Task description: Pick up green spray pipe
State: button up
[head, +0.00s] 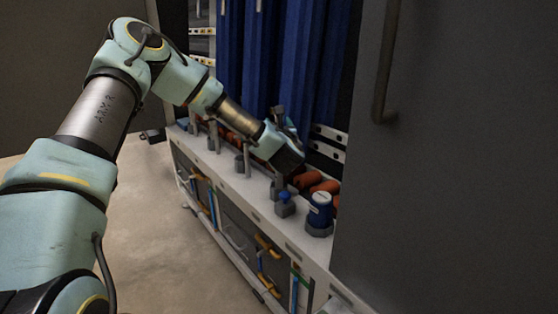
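My arm reaches from the left over the white ledge of the washer. My gripper (279,184) is at the end of the arm, pointing down just above the ledge and left of the orange-red rolls. Its fingers are dark, small and partly hidden by the wrist, so I cannot tell whether they are open or hold anything. I cannot make out a green spray pipe for certain. Several short grey upright pipes (239,163) stand along the ledge. A blue-capped fitting (285,203) stands just below my gripper in the picture.
The white ledge (262,207) runs from back left to front right. A blue and white canister (320,210) stands near orange-red rolls (325,187). Blue curtains (300,60) hang behind. A large dark door (450,170) with a handle (385,70) blocks the right. Floor (160,240) at left is clear.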

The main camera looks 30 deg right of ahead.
grip_shut()
dwell(0.3)
dwell(1.0)
